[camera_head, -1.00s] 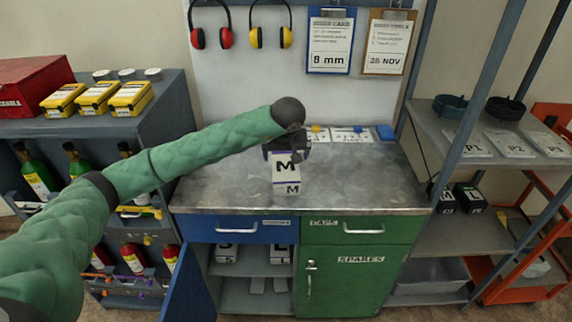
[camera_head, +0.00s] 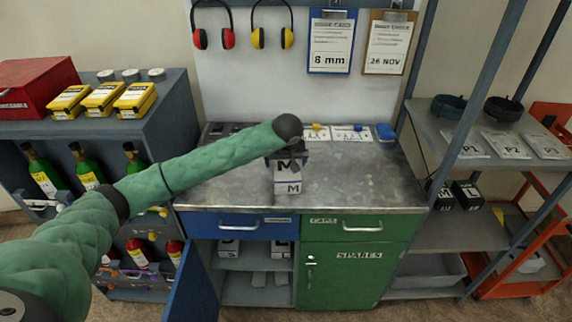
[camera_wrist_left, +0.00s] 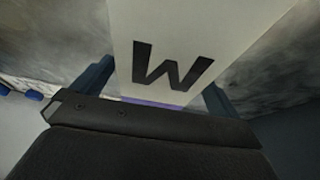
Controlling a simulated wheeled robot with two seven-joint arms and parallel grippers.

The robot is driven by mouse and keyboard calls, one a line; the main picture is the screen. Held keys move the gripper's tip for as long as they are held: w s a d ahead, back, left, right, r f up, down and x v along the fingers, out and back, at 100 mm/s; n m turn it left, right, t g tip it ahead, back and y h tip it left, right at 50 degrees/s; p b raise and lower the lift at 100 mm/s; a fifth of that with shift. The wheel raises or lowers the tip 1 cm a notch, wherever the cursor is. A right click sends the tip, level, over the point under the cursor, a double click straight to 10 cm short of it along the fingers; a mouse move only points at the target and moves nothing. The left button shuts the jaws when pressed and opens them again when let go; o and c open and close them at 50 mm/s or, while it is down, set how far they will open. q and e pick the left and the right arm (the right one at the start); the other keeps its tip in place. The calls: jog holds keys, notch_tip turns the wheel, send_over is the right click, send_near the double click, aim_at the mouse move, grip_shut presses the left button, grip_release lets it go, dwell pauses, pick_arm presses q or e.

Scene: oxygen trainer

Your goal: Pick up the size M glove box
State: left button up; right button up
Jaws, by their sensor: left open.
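The size M glove box (camera_head: 287,177) is white with a black M on its top and on its front. It stands on the grey metal counter near the front edge. My left gripper (camera_head: 287,154) is over the box and hides part of its top. In the left wrist view the white box (camera_wrist_left: 205,35) fills the space between the two open fingers (camera_wrist_left: 157,90), with its M upside down and a purple band at its edge. I cannot tell whether the fingers touch it. My right gripper is not in view.
The counter (camera_head: 370,180) is clear to the right of the box. Printed cards (camera_head: 350,134) and a blue block (camera_head: 385,132) lie at the back. An open blue cabinet door (camera_head: 196,280) stands below left, with other white boxes (camera_head: 229,248) inside.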

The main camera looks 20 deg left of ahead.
pick_arm(q)
jog(key=c, duration=1.3)
jog(key=shift+o, duration=0.2)
